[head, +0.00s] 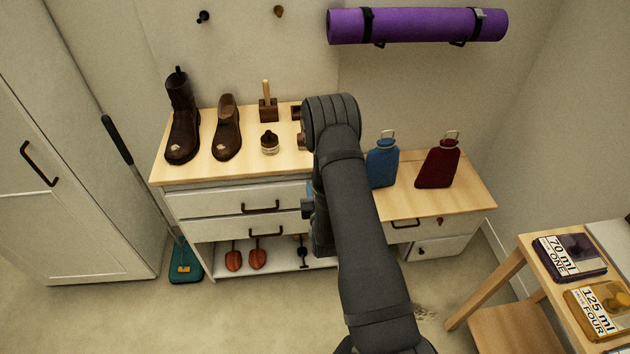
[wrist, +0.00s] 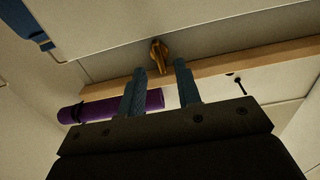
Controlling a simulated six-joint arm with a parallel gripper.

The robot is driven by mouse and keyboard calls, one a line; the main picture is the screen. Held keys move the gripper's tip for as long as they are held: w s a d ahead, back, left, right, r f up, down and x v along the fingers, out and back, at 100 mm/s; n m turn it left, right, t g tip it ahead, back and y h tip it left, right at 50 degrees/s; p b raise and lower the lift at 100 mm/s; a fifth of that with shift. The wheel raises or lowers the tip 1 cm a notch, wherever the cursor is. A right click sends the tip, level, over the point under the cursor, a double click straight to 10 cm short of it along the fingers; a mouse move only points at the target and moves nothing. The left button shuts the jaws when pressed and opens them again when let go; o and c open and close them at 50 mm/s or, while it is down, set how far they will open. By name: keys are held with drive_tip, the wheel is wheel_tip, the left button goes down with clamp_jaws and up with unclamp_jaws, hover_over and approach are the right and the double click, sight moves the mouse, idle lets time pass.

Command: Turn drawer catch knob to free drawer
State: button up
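In the wrist view a brass-coloured catch knob (wrist: 158,56) sits on a pale front beside a wooden edge (wrist: 220,62). My gripper (wrist: 160,68) is open, its two blue-grey fingers apart, with the knob showing between their tips. I cannot tell whether either finger touches it. In the head view my gripper (head: 309,201) is mostly hidden by my arm, near the right end of the white drawers (head: 240,204). The knob between the fingers cannot be made out there. The drawers look closed.
Boots (head: 183,125) and shoe-care things stand on the dresser top (head: 210,172). A blue bottle (head: 382,163) and a red bottle (head: 438,164) stand on the lower cabinet at right. A purple mat (head: 415,25) hangs above. Open floor lies in front.

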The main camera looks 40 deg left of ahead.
drive_tip(key=x, duration=0.3)
drive_tip(key=shift+w+a, duration=0.1)
clamp_jaws()
